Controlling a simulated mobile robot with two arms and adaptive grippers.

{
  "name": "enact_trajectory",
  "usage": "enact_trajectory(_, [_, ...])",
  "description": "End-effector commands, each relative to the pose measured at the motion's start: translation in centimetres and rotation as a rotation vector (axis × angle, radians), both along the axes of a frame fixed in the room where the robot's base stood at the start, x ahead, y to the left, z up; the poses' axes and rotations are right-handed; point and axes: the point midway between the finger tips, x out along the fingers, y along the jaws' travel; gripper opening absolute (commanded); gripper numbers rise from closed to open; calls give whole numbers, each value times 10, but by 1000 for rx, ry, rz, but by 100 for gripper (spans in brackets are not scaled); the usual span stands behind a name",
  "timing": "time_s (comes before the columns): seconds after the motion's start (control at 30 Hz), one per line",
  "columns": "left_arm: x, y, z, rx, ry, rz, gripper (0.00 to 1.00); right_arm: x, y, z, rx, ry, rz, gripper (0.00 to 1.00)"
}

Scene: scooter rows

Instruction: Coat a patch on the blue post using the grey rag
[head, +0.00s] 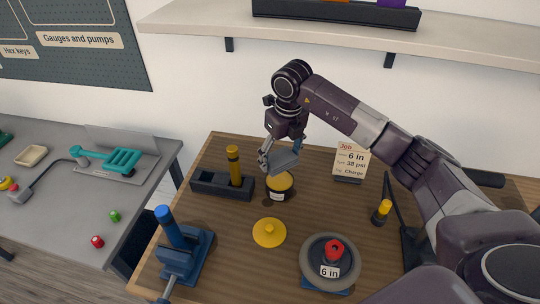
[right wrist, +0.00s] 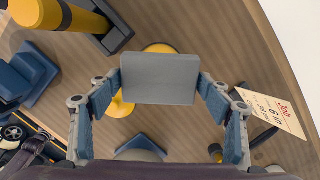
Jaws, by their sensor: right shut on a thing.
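My right gripper (head: 268,156) is shut on the grey rag (right wrist: 160,80), a flat grey pad held between both fingers in the right wrist view. In the head view the rag (head: 284,160) is just above the open yellow-topped tin (head: 279,195); I cannot tell whether they touch. The blue post (head: 167,226) stands slightly tilted in a blue vise (head: 185,258) at the table's front left. My left gripper is out of view.
A yellow lid (head: 269,232) lies in front of the tin. A yellow post (head: 234,165) stands in a dark holder (head: 208,184). A round gauge-like disc (head: 313,262) with a red knob is at front right. A job card (head: 350,162) stands behind.

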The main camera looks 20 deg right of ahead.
Motion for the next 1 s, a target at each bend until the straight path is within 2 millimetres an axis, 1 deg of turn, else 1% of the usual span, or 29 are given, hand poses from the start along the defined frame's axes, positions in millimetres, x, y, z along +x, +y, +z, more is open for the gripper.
enact_trajectory(0.1, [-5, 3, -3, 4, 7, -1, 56, 0, -2, -6, 0, 1, -5, 52])
enact_trajectory(0.27, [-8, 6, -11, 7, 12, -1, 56, 0, -1, -17, 1, 2, -3, 52])
enact_trajectory(0.63, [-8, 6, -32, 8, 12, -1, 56, 0, -1, -54, 1, 0, -3, 52])
enact_trajectory(0.8, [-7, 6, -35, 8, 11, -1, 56, 0, -1, -61, 0, 0, -3, 52])
enact_trajectory(1.0, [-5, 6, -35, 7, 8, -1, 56, 0, -1, -60, 0, 0, -2, 52])
